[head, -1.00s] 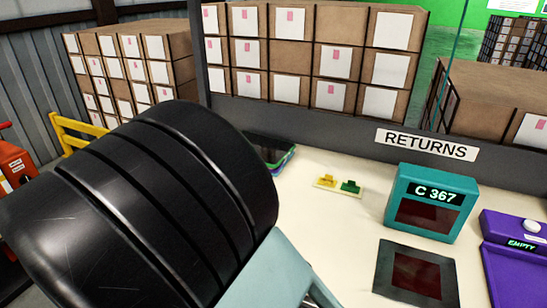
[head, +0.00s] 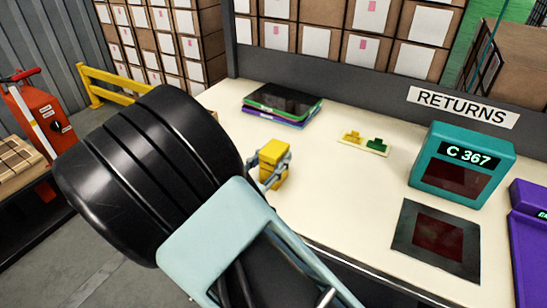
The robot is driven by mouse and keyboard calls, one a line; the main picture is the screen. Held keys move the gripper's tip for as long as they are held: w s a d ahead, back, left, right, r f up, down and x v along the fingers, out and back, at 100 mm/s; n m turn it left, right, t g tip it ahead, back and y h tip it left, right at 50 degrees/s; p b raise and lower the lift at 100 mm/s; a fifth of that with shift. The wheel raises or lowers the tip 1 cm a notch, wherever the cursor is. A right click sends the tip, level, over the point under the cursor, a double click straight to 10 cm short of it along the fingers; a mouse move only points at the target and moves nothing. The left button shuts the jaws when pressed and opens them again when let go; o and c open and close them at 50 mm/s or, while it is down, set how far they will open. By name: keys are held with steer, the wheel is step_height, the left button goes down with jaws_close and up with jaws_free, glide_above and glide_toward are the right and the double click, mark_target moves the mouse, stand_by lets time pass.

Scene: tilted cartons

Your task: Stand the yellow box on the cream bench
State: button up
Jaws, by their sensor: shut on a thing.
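The yellow box (head: 275,155) is in the head view, left of centre, over the near left part of the cream bench (head: 330,190). My gripper (head: 266,172) is shut on the yellow box, with its grey fingers showing around the box's lower left side. The box looks roughly upright. I cannot tell whether its base touches the bench. My black and pale blue arm hides the palm of the gripper and the bench edge beside it.
Dark tablets (head: 283,102) with green and purple edges lie behind the box. A small tray with yellow and green pieces (head: 364,143), a teal C 367 display (head: 462,165) and a dark pad (head: 437,240) stand to the right. Cartons (head: 372,40) line the back.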

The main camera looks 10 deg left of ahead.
steer(key=o, duration=1.3)
steer(key=shift+f, duration=0.1)
steer(key=shift+c, duration=0.2)
steer(key=shift+s, duration=0.1)
steer(key=p+v, duration=0.1)
steer(key=v, duration=1.1)
